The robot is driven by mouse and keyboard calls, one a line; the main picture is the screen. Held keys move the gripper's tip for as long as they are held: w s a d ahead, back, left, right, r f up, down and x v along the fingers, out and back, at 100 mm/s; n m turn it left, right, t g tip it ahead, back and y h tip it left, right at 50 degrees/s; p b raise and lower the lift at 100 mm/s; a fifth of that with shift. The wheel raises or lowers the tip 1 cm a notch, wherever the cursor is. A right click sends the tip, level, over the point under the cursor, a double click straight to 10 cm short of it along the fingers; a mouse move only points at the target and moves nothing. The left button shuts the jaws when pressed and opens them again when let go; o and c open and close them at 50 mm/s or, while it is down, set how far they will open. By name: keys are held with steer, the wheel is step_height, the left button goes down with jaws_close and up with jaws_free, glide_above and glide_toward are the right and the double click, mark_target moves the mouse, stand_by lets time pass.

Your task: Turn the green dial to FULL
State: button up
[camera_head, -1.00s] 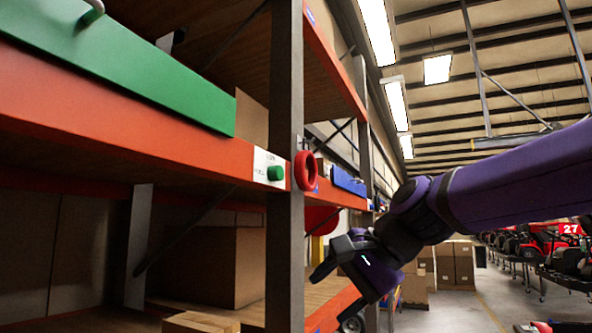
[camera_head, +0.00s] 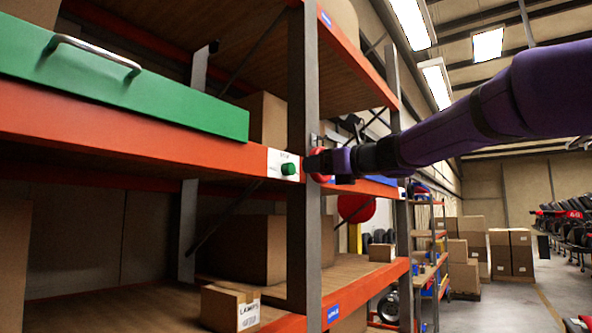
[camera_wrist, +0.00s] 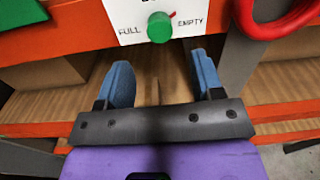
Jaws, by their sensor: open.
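The green dial (camera_head: 288,169) sits on a white panel (camera_head: 274,158) on the orange shelf beam. In the wrist view the dial (camera_wrist: 159,27) is between the words FULL on the left and EMPTY on the right. A small red mark shows at its upper right, on the EMPTY side. My gripper (camera_head: 312,164) is just right of the dial in the head view. In the wrist view my gripper (camera_wrist: 160,68) has its two blue fingers apart with nothing between them. The dial lies beyond the fingertips, roughly centred between them, and appears untouched.
A red ring (camera_wrist: 272,18) hangs by the grey post (camera_head: 304,80), right of the panel and close to my gripper. A green drawer (camera_head: 110,80) with a metal handle is at upper left. Boxes, including one labelled box (camera_head: 230,307), stand on the lower shelf.

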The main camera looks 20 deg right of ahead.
mark_target(293, 169)
steer(key=x, duration=0.7)
steer(key=shift+f, duration=0.1)
steer(key=shift+c, duration=0.2)
steer(key=c, duration=0.9)
